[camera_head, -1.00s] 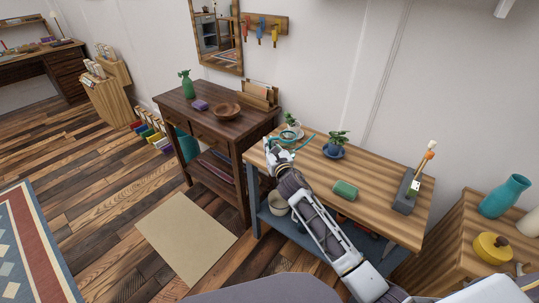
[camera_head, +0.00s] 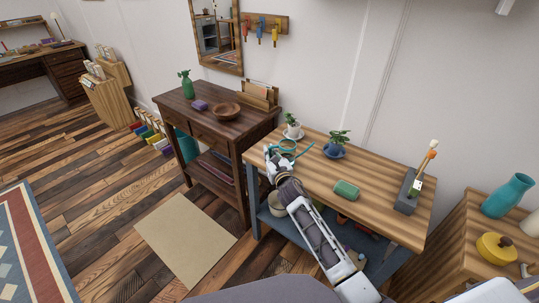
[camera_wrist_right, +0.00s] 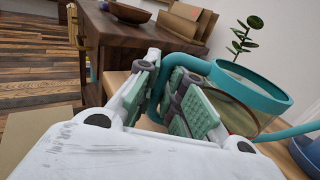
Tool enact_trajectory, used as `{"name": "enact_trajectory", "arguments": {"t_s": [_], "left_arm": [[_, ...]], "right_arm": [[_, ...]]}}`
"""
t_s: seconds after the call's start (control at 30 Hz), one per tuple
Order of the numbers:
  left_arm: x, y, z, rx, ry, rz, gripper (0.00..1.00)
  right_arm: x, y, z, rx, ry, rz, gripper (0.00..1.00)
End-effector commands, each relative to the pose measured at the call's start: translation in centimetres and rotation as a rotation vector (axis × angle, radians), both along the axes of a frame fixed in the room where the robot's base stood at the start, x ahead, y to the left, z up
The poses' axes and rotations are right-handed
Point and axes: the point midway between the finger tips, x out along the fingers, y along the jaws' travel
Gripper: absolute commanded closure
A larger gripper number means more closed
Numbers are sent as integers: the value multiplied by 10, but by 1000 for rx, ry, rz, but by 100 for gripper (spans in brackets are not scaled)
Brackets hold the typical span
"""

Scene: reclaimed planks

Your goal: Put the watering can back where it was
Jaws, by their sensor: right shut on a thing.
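The teal watering can (camera_head: 288,145) is at the left end of the wooden bench, in front of a small potted plant. Its thin spout points right in the head view. My right gripper (camera_head: 276,153) is shut on its handle. In the right wrist view the two green-padded fingers (camera_wrist_right: 173,92) close around the teal handle, and the can's open round rim (camera_wrist_right: 252,88) is to their right. I cannot tell whether its base touches the bench top. My left gripper is not in view.
On the bench (camera_head: 385,207) are a plant in a white pot (camera_head: 293,132), a plant in a blue pot (camera_head: 335,151), a green block (camera_head: 346,190) and a grey holder (camera_head: 407,197). A dark side table (camera_head: 190,105) stands close on the left. Bare wood lies around the green block.

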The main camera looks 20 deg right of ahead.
Motion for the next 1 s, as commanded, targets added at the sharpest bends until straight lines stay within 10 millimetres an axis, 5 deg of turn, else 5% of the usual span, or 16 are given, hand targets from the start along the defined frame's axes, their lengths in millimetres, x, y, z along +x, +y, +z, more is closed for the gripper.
{"name": "enact_trajectory", "arguments": {"t_s": [0.6,0.63,0.77,1.0], "left_arm": [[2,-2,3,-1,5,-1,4],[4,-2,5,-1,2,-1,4],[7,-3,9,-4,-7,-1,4],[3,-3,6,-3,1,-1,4]], "right_arm": [[0,0,-1,-1,-2,0,100],[0,0,-2,0,0,0,87],[0,0,-2,0,0,0,71],[0,0,-2,0,0,0,68]]}}
